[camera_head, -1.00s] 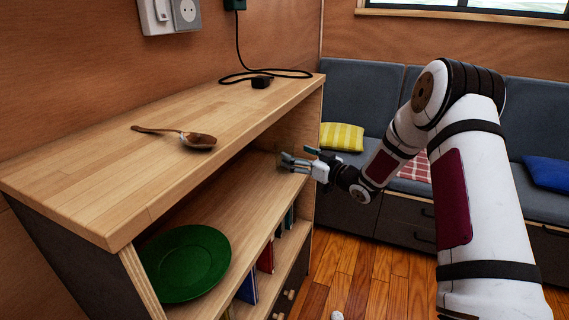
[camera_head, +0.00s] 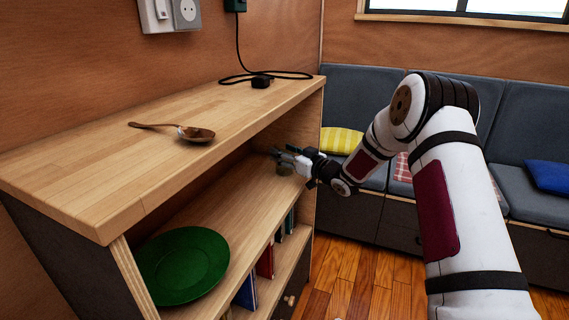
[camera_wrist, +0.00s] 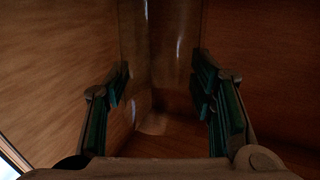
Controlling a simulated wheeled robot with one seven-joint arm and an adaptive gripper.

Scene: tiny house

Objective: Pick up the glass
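My gripper (camera_head: 279,161) reaches into the open upper shelf of the wooden unit, near its far end. In the wrist view my gripper (camera_wrist: 162,82) is open, with one dark green-padded finger on each side. A clear, dim shape that looks like the glass (camera_wrist: 153,121) stands ahead between the fingers; only pale vertical highlights and a rounded base show. I cannot tell whether a finger touches it. In the head view the glass is not clearly visible, as it is small and next to the gripper.
The shelf unit's top (camera_head: 90,172) holds a wooden spoon (camera_head: 190,133) and lies just above my gripper. A green plate (camera_head: 183,266) lies on the same shelf, nearer the camera. Books (camera_head: 265,262) stand below. The shelf's side walls and back are close around the gripper.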

